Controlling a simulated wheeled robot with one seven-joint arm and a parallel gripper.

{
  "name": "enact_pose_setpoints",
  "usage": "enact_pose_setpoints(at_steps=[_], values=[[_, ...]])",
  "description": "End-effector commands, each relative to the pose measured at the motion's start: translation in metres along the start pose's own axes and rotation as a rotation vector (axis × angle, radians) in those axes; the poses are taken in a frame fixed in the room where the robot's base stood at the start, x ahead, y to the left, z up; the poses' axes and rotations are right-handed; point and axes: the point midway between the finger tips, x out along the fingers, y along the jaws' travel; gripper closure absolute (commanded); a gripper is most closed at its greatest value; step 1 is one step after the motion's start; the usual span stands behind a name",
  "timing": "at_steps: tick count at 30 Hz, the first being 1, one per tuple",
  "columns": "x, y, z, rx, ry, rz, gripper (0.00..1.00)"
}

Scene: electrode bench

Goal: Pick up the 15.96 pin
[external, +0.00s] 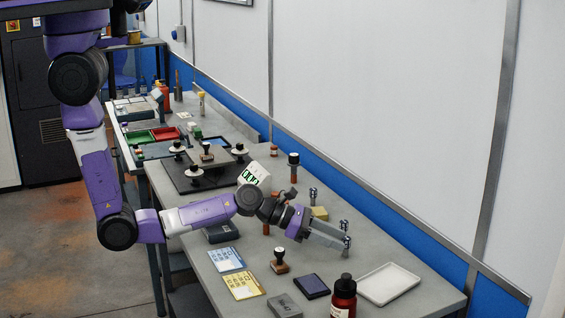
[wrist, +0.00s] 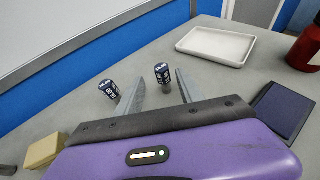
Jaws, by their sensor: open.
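Two upright pins with dark, white-printed caps stand ahead of my gripper in the wrist view. One pin (wrist: 162,75) is in the gap between my fingers, and the other pin (wrist: 109,90) is just outside the left finger. The print on both is too small to read, so I cannot tell which is 15.96. My gripper (external: 341,236) is open and low over the bench, its fingers apart and apparently not touching the pin between them. In the external view a pin (external: 345,226) shows by the fingertips, and a further similar pin (external: 313,194) stands behind my wrist.
A white tray (wrist: 217,46) lies beyond the pins. A yellowish block (wrist: 44,150) is left of my gripper. The wall runs along the bench's back.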

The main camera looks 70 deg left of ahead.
Motion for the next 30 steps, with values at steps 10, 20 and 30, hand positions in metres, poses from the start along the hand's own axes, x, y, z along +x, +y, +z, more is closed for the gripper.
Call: enact_pose_setpoints(at_steps=[10,20,30], values=[[0.04,-0.005,0.001,0.005,0.0,-0.003,0.55],[0.069,-0.006,0.0,0.006,-0.002,0.0,0.55],[0.069,-0.006,0.0,0.007,-0.001,0.0,0.85]])
